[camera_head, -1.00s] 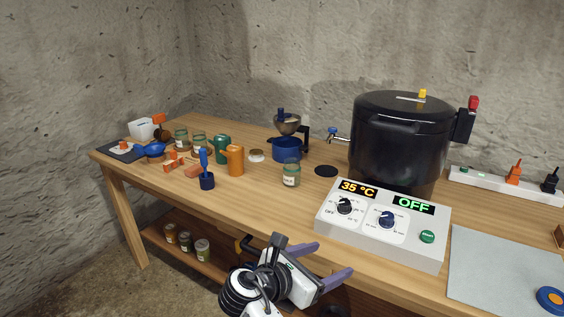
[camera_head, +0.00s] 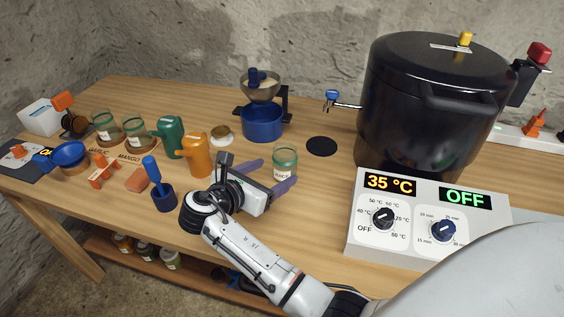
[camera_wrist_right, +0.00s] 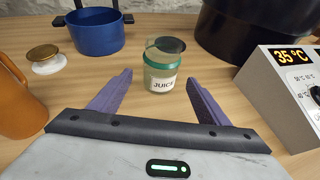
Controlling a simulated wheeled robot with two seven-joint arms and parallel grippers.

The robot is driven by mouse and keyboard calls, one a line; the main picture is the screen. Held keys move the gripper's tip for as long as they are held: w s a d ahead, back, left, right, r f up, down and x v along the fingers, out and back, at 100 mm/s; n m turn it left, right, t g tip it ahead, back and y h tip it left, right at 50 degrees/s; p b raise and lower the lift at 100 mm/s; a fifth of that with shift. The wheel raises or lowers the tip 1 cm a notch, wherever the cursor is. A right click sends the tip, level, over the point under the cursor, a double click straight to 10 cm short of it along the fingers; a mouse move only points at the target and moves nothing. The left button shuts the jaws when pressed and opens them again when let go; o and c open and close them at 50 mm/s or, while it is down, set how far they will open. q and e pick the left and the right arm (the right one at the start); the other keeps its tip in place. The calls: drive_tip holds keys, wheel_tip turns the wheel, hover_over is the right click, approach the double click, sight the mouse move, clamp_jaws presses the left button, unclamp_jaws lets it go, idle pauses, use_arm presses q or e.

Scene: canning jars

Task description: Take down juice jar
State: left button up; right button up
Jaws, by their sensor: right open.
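The juice jar (camera_head: 284,162) is a glass jar with a green band near its top and a white label reading JUICE. It stands upright on the wooden table (camera_head: 318,222). In the right wrist view, the juice jar (camera_wrist_right: 161,70) is straight ahead, just beyond the fingertips. My right gripper (camera_head: 269,174) is open and empty at table height, with its two purple fingers pointing at the jar. In the wrist view, the fingers of my right gripper (camera_wrist_right: 166,84) are spread wide, one to each side of the jar's line. My left gripper is not in view.
An orange jug (camera_head: 196,156) and a green jug (camera_head: 170,138) stand left of my gripper. A blue pot (camera_head: 262,122) is behind. A large black canner (camera_head: 425,115) and a white control box (camera_head: 372,240) stand right. A black disc (camera_head: 321,146) lies behind the jar.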

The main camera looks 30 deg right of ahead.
sight(285, 165)
drive_tip(key=x, duration=0.6)
drive_tip(key=shift+w+d, duration=0.1)
drive_tip(key=shift+d, duration=0.25)
drive_tip(key=shift+r, duration=0.1)
drive_tip(key=c, duration=1.3)
